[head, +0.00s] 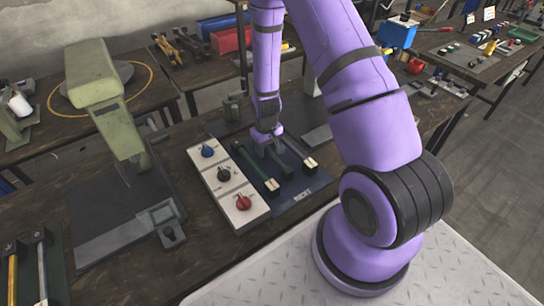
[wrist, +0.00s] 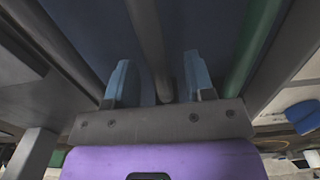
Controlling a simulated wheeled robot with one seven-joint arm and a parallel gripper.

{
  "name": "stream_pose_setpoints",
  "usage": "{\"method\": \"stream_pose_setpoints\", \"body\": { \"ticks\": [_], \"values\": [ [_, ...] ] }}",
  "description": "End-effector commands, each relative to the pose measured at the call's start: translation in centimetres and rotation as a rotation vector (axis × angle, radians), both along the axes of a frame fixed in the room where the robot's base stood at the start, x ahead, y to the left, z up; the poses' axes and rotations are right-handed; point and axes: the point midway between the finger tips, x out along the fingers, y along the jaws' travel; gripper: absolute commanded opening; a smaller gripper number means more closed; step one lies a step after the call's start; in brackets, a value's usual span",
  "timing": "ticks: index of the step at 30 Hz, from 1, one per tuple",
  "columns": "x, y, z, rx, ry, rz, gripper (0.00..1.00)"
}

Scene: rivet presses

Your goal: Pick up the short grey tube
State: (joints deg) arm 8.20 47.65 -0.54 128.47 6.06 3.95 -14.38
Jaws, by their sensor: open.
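My gripper (head: 270,150) is open and points down over the dark blue mat (head: 300,193) on the bench. In the wrist view, its two bluish fingers (wrist: 158,72) stand apart. A grey tube (wrist: 147,38) runs lengthwise through the gap between them, with no clear grip on it. I cannot tell how deep the fingers reach beside it. A green tube (wrist: 250,48) lies to the right of the fingers. In the head view, my gripper and wrist hide most of the grey tube. A long dark green tube (head: 252,165) lies left of it.
A white panel with blue, black and red knobs (head: 243,202) is left of the mat. A green press (head: 105,100) stands further left on the bench. Another dark tube with a pale end (head: 297,150) lies right of my gripper. Other benches with parts stand behind.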

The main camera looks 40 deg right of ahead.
Motion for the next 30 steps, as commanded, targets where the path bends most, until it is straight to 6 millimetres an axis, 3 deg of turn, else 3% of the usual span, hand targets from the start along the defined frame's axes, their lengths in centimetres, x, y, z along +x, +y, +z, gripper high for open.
{"method": "stream_pose_setpoints", "body": {
  "ticks": [4, 12, 18, 19, 30],
  "values": [
    [0.02, -0.01, -1.08, 0.000, -0.001, 0.000, 0.49],
    [0.03, -0.02, -1.22, 0.000, -0.001, 0.000, 0.49],
    [0.03, -0.03, -1.21, -0.001, -0.001, 0.000, 0.03],
    [0.03, -0.03, -1.21, -0.001, -0.001, 0.000, 0.00],
    [0.11, -0.04, -1.02, -0.001, -0.002, 0.000, 0.00]
  ]
}}
